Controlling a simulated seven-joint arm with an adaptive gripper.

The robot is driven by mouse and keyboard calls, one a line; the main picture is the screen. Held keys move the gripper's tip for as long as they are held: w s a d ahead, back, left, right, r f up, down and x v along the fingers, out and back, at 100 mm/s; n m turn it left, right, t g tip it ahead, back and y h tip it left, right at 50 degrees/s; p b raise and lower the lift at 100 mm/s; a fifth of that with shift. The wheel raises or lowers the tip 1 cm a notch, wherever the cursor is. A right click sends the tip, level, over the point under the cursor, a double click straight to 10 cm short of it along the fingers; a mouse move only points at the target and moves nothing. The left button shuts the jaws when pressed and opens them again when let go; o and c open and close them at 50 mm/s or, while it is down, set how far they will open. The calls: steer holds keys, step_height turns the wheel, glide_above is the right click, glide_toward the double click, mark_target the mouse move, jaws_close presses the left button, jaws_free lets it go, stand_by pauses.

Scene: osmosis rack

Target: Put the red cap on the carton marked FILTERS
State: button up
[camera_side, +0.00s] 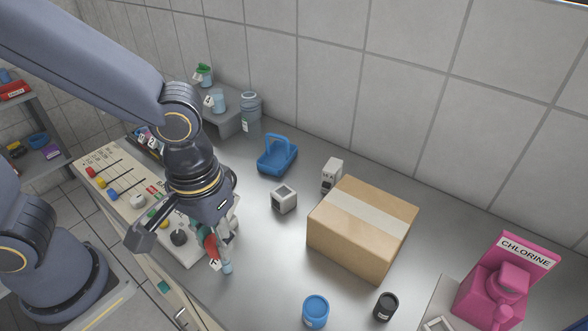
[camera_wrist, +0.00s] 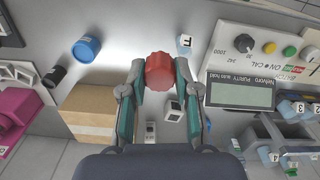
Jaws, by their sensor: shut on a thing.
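My gripper (camera_side: 214,240) is shut on the red cap (camera_wrist: 160,70), a ridged round piece held between the two fingertips in the wrist view. In the side view the red cap (camera_side: 210,247) is partly hidden by the fingers, at the left, near the control panel. A brown cardboard carton (camera_side: 342,239) with a pale tape strip stands on the bench right of my gripper. In the wrist view the carton (camera_wrist: 90,98) is left of the fingers. No FILTERS marking can be read on it. The cap is apart from the carton.
A small vial (camera_side: 227,268) labelled F is close by my gripper. Small grey boxes (camera_side: 284,199) (camera_side: 331,174) stand left of the carton. A blue jar (camera_side: 316,310) and black jar (camera_side: 386,306) stand in front. A pink CHLORINE unit (camera_side: 493,294) is at right.

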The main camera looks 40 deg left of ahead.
steer(key=w+d+r+n, duration=0.1)
steer(key=w+d+r, duration=0.3)
steer(key=w+r, duration=0.55)
glide_above(345, 213)
steer(key=f, duration=0.7)
steer(key=s+f, duration=0.1)
steer(key=f, duration=0.3)
steer(key=shift+a, duration=0.2)
steer(key=shift+w+d+f, duration=0.2)
steer(key=shift+w+f, duration=0.15)
steer(key=shift+f, duration=0.05)
steer(key=shift+w+f, duration=0.1)
steer(key=shift+f, duration=1.55)
steer(key=shift+f, duration=0.1)
steer(key=o, duration=0.8)
steer(key=shift+o, duration=0.2)
